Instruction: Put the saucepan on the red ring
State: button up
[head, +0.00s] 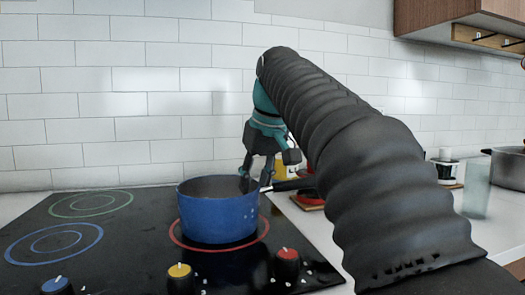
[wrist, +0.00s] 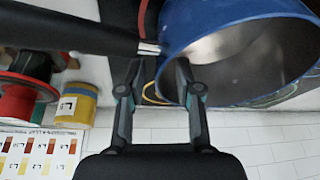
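The blue saucepan (head: 218,215) stands upright on the black hob, its base inside the red ring (head: 176,238), which shows around it. Its dark handle (head: 293,185) points right. In the wrist view the saucepan (wrist: 190,28) fills the upper right and its handle (wrist: 70,25) runs to the upper left. My gripper (head: 256,183) is at the pan's right rim, by the handle's base. In the wrist view my gripper (wrist: 160,70) has its fingers apart, with the pan's edge showing between them. I cannot tell whether they touch it. Part of the red ring is hidden behind the pan.
The hob has a green ring (head: 91,203), a blue ring (head: 54,244) and blue, yellow and red knobs (head: 287,264) at the front. Right on the counter stand a glass (head: 476,190) and a metal pot (head: 508,168). A yellow can (wrist: 78,105) is near the handle.

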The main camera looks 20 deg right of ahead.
aim_at(266, 185)
jog(key=v, duration=0.9)
jog(key=shift+d+r+p, duration=0.1)
jog(key=shift+r+p, duration=0.2)
jog(key=shift+p, duration=0.05)
jog(key=shift+s+r, duration=0.15)
jog(key=shift+r, duration=0.1)
